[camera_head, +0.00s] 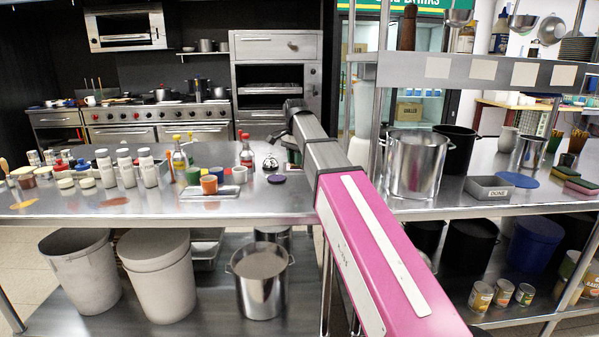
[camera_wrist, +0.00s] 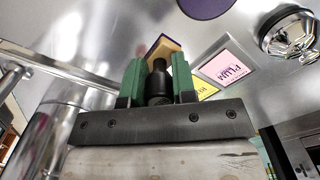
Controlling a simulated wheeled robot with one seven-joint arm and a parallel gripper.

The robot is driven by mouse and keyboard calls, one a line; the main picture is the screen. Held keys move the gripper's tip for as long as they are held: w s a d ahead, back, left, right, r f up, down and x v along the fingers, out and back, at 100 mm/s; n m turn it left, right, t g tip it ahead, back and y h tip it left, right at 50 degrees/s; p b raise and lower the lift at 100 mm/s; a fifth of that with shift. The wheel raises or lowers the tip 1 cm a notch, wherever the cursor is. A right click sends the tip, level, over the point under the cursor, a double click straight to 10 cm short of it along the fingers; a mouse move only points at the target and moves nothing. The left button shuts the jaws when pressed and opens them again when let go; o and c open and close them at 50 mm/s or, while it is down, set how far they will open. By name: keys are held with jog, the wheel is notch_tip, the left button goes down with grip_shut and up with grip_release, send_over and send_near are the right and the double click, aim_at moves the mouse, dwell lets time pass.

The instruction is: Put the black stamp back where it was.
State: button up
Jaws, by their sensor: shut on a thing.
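The black stamp (camera_wrist: 159,84) sits upright in the wrist view between the green fingers of my gripper (camera_wrist: 158,72), which is shut on it. A tan block edge (camera_wrist: 165,46) shows just beyond its black knob; I cannot tell whether it is the stamp's base. A square card with a pink PLUM label (camera_wrist: 226,68) and a yellow-labelled card (camera_wrist: 204,88) lie on the steel counter to the right of the fingers. In the head view my arm largely hides the gripper, and I cannot make out the stamp there.
A purple disc (camera_wrist: 205,6) and a shiny metal piece (camera_wrist: 291,34) lie near the cards. In the head view the steel counter (camera_head: 110,207) holds several white bottles, cups and sauce bottles at left. A large pot (camera_head: 415,165) and a grey DONE bin (camera_head: 488,189) stand at right.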

aim_at(300, 180)
jog(key=shift+w+d+f, duration=0.65)
jog(key=shift+w+d, duration=0.05)
jog(key=shift+d, duration=0.05)
jog(key=shift+f, duration=1.95)
jog(key=shift+f, duration=0.2)
jog(key=o, duration=0.8)
jog(key=shift+r, duration=0.15)
notch_tip(300, 180, up, 12)
jog(key=shift+r, duration=0.1)
